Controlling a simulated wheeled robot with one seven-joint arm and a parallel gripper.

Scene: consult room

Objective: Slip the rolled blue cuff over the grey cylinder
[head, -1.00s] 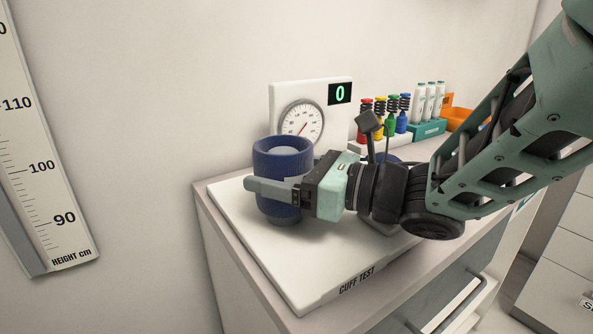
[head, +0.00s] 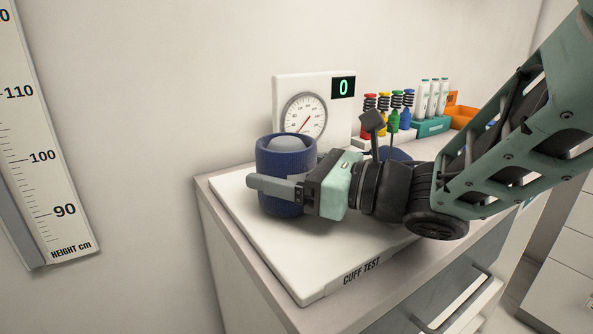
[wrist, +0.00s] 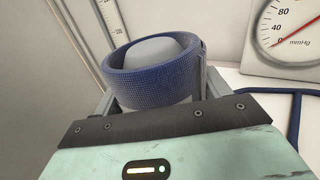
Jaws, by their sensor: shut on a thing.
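The rolled blue cuff (head: 270,165) stands upright on the white test board, around the grey cylinder (head: 289,144). The cylinder's domed top shows inside the cuff's ring and reaches about up to the rim. The wrist view also shows the cuff (wrist: 140,77) surrounding the grey cylinder (wrist: 152,50). My gripper (head: 277,187) is shut on the cuff, with one finger across its near side. The far finger is hidden behind the cuff in the head view. The cuff's lower edge is close to the board; I cannot tell whether it touches.
The white board (head: 320,260) marked CUFF TEST lies on the cabinet top. A gauge panel (head: 345,115) with a dial and a display reading 0 stands behind. Coloured items (head: 394,121), white bottles (head: 434,95) and an orange bin (head: 465,117) are at the back right.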

